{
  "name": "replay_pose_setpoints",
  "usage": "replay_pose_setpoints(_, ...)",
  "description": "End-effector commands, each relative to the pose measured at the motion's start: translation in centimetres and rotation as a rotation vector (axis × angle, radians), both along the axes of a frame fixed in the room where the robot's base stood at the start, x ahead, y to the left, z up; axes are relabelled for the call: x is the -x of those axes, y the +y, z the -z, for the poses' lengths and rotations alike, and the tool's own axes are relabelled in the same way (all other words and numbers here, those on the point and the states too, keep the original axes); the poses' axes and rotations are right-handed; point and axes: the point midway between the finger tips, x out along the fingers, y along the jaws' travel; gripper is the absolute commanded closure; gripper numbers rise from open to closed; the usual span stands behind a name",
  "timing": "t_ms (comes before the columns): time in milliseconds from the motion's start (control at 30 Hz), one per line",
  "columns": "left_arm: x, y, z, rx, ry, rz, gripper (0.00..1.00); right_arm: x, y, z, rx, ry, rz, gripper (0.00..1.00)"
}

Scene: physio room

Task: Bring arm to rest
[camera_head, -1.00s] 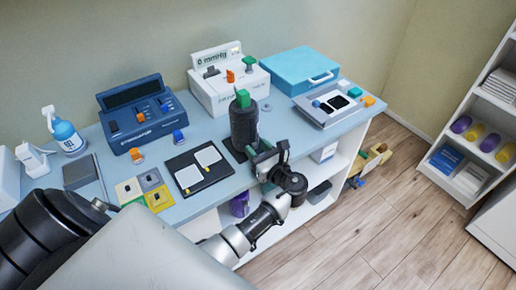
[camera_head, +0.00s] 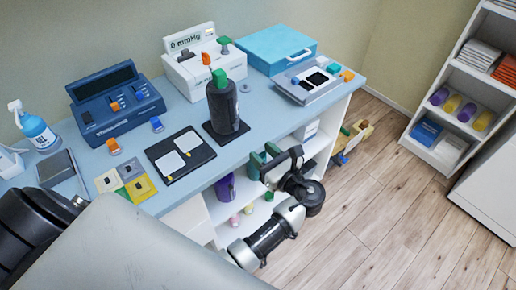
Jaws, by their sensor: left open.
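My left gripper (camera_head: 264,161) is open, with green-tipped fingers and nothing visible between them. It is in front of the table's front edge, over the open shelves, with its arm coming up from the bottom of the picture. It is apart from the dark cylinder (camera_head: 223,112) with a green top, which stands upright on a black base plate (camera_head: 212,138) on the blue table (camera_head: 258,128). My right gripper is not in view.
A blue stimulator console (camera_head: 117,108), a white mmHg device (camera_head: 195,72), a light blue case (camera_head: 277,49) and a grey tray (camera_head: 309,84) stand on the table. A black board (camera_head: 180,172) lies nearer the front edge. Wooden floor (camera_head: 385,195) is clear at right, before a white shelf unit (camera_head: 440,153).

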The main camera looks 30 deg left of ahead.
Motion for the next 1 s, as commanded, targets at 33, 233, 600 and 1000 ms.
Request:
replay_pose_setpoints(33, 0.0, 0.0, 0.0, 0.0, 0.0, 0.0, 0.57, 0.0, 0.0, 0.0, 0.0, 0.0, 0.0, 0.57)
replay_pose_setpoints(233, 0.0, 0.0, 0.0, 0.0, 0.0, 0.0, 0.57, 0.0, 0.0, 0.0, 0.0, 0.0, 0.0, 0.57)
replay_pose_setpoints(600, -0.2, 0.1, 4.1, 0.086, 0.022, 0.065, 0.57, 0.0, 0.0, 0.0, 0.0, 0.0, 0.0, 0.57)
replay_pose_setpoints(1000, 10.0, -0.1, 31.0, 0.954, 0.018, 0.034, 0.57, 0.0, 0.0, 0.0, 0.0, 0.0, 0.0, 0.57)
